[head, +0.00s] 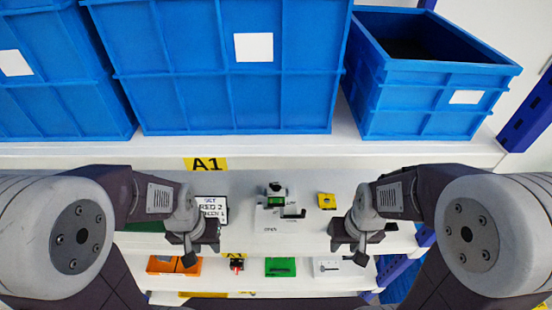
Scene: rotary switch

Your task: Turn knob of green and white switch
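A small white device with a green part and a dark knob-like piece on top (276,198) stands on the middle shelf, near the centre of the head view. It looks like the green and white switch, but it is too small to make out the knob's setting. My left gripper (202,242) hangs to the left of it and my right gripper (356,240) to the right. Both are apart from the device and no object shows in either. The finger gaps are not clear.
Large blue crates (210,70) stand on the shelf above. A sign (213,208) and a yellow block (327,201) flank the device. Orange (162,264), green (280,267) and white (327,267) boxes sit on the lower shelf. The shelf edge bears an A1 label (206,164).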

